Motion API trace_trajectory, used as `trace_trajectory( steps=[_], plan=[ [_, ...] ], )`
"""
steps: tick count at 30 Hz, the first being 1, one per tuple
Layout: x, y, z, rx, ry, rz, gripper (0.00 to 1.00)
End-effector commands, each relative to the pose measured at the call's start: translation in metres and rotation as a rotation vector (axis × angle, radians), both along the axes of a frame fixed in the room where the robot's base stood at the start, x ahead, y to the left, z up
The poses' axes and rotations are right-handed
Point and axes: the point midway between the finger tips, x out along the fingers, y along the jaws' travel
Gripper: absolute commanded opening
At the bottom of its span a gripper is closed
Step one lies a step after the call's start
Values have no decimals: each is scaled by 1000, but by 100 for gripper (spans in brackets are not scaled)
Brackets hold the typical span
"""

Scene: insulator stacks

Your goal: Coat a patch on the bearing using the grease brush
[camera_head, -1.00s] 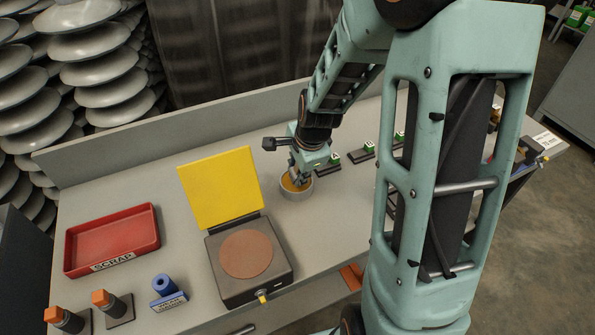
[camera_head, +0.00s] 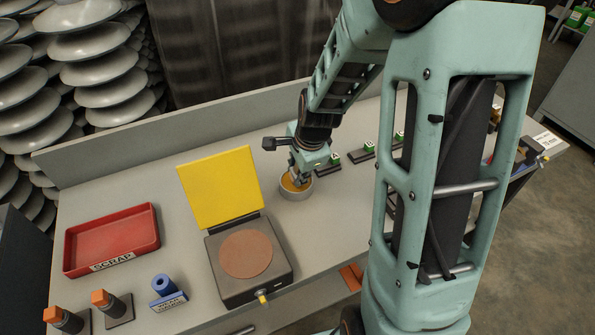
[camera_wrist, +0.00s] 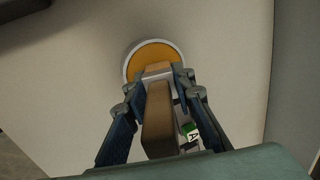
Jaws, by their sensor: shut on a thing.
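My gripper (camera_head: 297,178) is at a round grey pot (camera_head: 296,194) of orange-yellow grease on the bench. In the wrist view my gripper (camera_wrist: 160,86) is shut on the grease brush (camera_wrist: 158,120), a block with a tan-brown handle. The brush's far end lies over the grease in the pot (camera_wrist: 153,58); I cannot tell how deep it reaches. No part is clearly labelled as the bearing; a round brown disc (camera_head: 246,254) lies in a dark box with its yellow lid (camera_head: 219,187) raised.
A red SCRAP tray (camera_head: 110,240) is at the left of the bench (camera_head: 120,165). A blue spool-like part (camera_head: 167,291) on a stand and two orange-topped pieces (camera_head: 102,298) stand at front left. Small green-topped items (camera_head: 335,158) sit right of the pot.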

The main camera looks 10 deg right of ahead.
Motion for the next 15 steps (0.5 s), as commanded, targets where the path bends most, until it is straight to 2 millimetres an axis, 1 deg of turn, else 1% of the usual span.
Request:
trace_trajectory(
  steps=[2, 5, 15],
  plan=[
    [-2, 0, 1, 0, 4, 0, 0],
    [-1, 0, 7, 0, 4, -1, 0],
    [0, 0, 37, 0, 0, 0, 0]
  ],
)
